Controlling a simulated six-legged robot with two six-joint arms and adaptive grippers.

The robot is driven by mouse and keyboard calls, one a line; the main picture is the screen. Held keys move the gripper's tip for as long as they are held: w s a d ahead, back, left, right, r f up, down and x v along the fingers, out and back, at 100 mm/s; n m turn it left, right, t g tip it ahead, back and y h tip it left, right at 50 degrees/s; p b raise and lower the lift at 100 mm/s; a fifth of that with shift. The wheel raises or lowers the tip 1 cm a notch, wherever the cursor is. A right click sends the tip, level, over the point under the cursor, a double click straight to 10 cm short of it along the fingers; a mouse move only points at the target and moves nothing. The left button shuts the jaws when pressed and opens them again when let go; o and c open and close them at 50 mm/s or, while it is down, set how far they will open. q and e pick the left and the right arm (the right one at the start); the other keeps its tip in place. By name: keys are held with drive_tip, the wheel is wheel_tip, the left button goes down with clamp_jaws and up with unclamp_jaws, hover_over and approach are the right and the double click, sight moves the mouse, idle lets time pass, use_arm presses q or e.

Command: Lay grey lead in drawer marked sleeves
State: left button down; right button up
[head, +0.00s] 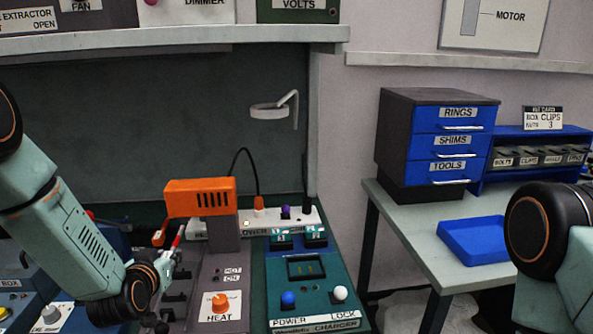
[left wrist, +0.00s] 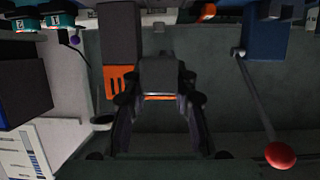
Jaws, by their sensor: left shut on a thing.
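My left gripper (head: 166,268) is low at the left in the head view, beside the grey heat unit. In the left wrist view its two dark fingers (left wrist: 158,140) reach down with a gap between them. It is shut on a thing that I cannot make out. I cannot pick out a grey lead in either view. The drawer cabinet (head: 394,140) stands on the right-hand table; its blue drawers are marked RINGS, SHIMS and TOOLS, and all look closed. No drawer marked SLEEVES shows. My right gripper is out of view.
A heat unit (head: 214,277) with an orange top (head: 197,197) stands beside a teal charger (head: 306,290). A power strip (head: 315,218) lies behind them. A blue tray (head: 470,240) and labelled bins (head: 537,158) are on the right-hand table. A red knob (left wrist: 281,155) on a rod shows at right.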

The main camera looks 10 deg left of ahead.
use_arm(q)
drive_tip(key=s+d+f+m+h, duration=0.1)
drive_tip(key=s+d+m+h, duration=0.1)
drive_tip(key=d, duration=0.1)
drive_tip(key=s+d+f+m+h, duration=0.2)
drive_tip(key=d+h, duration=0.1)
drive_tip(key=s+d+f+m+h+b, duration=0.1)
drive_tip(key=s+d+m+h, duration=0.1)
drive_tip(key=d, duration=0.2)
drive_tip(key=shift+d+f+m+g+h, duration=0.1)
drive_tip(key=shift+f+m+g+h, duration=0.2)
drive_tip(key=s+d+m+g+h+b, duration=0.4)
drive_tip(key=s+d+m+h+b, duration=0.2)
drive_tip(key=s, duration=0.5)
drive_tip(key=shift+d+f+m+g+b, duration=0.3)
drive_tip(key=shift+d+m, duration=0.1)
drive_tip(key=shift+d, duration=0.15)
